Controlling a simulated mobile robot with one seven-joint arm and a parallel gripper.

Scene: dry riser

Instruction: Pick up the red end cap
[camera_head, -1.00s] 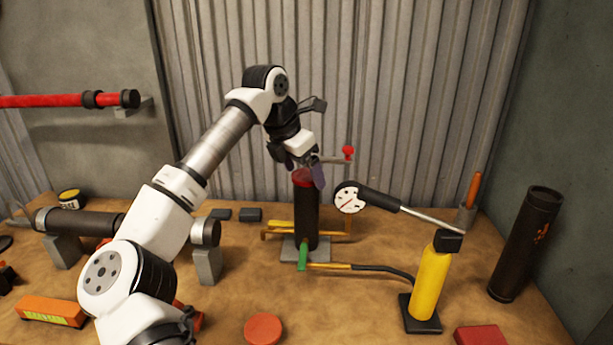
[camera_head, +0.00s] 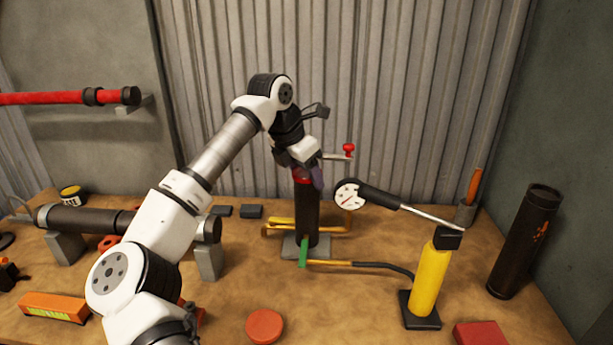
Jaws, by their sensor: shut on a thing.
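The red end cap (camera_head: 302,174) shows as a red band at the top of an upright black pipe (camera_head: 306,216), in the middle of the view. My gripper (camera_head: 305,177) points down over the pipe's top and is shut on the cap. One dark purplish finger shows at the cap's right side. My gripper's body hides the cap's top, and the other finger is hard to make out. Whether the cap is lifted off the pipe cannot be told; no gap shows between them.
A yellow cylinder (camera_head: 429,282) and a white-faced gauge (camera_head: 348,195) stand right of the pipe. A red-knobbed valve (camera_head: 348,149) is close behind my gripper. A black tube (camera_head: 525,241) stands far right. A red disc (camera_head: 264,326) lies in front on the bench.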

